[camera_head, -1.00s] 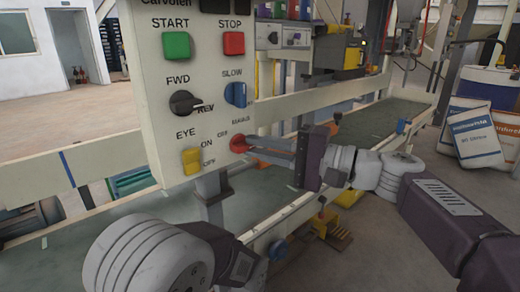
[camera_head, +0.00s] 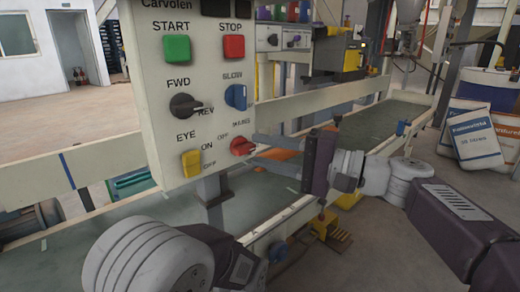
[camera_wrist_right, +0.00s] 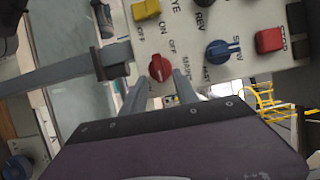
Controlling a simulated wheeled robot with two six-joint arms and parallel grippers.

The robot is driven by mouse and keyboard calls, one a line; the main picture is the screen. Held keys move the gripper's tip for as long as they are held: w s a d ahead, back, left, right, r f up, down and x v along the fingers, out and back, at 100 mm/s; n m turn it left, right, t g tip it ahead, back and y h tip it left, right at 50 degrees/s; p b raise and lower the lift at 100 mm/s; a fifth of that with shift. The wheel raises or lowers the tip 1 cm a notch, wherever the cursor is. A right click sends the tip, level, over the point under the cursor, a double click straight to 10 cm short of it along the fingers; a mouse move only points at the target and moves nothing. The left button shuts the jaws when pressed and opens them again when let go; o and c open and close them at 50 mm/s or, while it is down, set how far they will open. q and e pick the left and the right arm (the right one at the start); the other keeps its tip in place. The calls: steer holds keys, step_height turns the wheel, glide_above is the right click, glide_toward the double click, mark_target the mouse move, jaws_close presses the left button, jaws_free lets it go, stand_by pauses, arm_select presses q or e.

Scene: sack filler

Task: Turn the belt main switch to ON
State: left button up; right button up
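The red rotary switch (camera_head: 242,147) sits at the lower right of the cream control panel (camera_head: 150,75), beside an OFF label and a partly legible label like MAIN. My right gripper (camera_head: 257,148) is just right of it, its two fingers spread apart and empty. In the right wrist view the red switch (camera_wrist_right: 160,67) lies just beyond and between the open fingertips (camera_wrist_right: 158,88). I see no clear contact. I cannot tell for certain which setting the switch points to. My left gripper is out of view; only part of my left arm shows.
Close by on the panel are the yellow EYE switch (camera_head: 191,163), black FWD/REV knob (camera_head: 185,105), blue SLOW knob (camera_head: 236,96), green START button (camera_head: 177,48) and red STOP button (camera_head: 233,46). The conveyor belt (camera_head: 110,232) runs behind and below.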

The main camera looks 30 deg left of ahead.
steer(key=d+p, duration=0.1)
steer(key=d, duration=0.6)
steer(key=shift+d, duration=0.35)
